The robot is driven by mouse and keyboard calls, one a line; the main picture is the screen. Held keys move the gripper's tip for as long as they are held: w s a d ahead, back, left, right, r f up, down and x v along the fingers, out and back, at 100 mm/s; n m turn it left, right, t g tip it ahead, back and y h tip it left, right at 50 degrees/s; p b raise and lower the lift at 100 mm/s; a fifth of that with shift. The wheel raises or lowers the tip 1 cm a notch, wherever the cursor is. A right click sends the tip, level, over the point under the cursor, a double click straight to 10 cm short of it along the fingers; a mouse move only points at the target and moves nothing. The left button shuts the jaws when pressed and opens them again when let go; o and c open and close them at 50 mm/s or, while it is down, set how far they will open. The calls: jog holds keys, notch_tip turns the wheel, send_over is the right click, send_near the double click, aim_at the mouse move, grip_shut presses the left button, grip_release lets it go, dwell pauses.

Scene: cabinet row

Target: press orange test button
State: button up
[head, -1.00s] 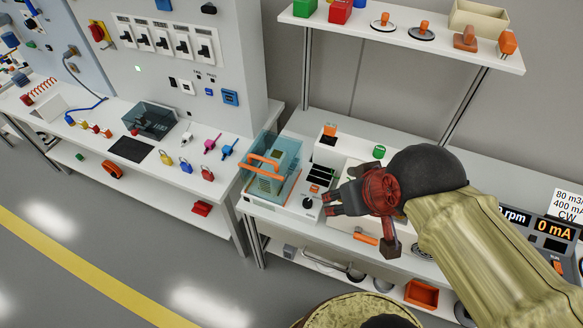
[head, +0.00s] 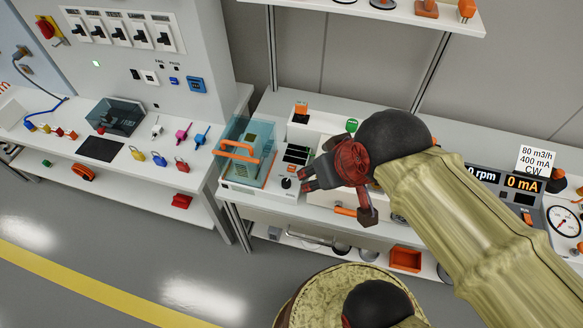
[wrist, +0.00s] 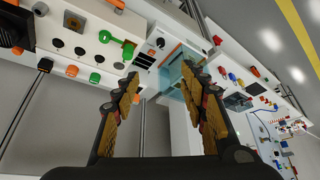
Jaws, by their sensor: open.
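A bench tester has a teal see-through cover (head: 248,137) with an orange handle, and a white panel with dark slots (head: 297,155) and a black knob (head: 287,183). A small orange spot, possibly the test button (head: 291,170), shows on this panel near the knob; no label is readable. My gripper (head: 305,178) is open and empty, its fingertips just right of the knob in the head view; contact cannot be told. In the wrist view, my gripper's (wrist: 162,80) fingers stand apart, with the teal cover (wrist: 178,77) between and beyond them.
A white box with an orange block (head: 301,107) and a green knob (head: 352,125) stand behind my gripper. A shelf (head: 400,14) runs above. Padlocks (head: 160,158) and a dark cover (head: 115,117) lie on the left bench. Meters (head: 523,183) stand at right.

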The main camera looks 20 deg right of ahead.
jog(key=shift+c, duration=1.2)
grip_shut()
dwell(0.5)
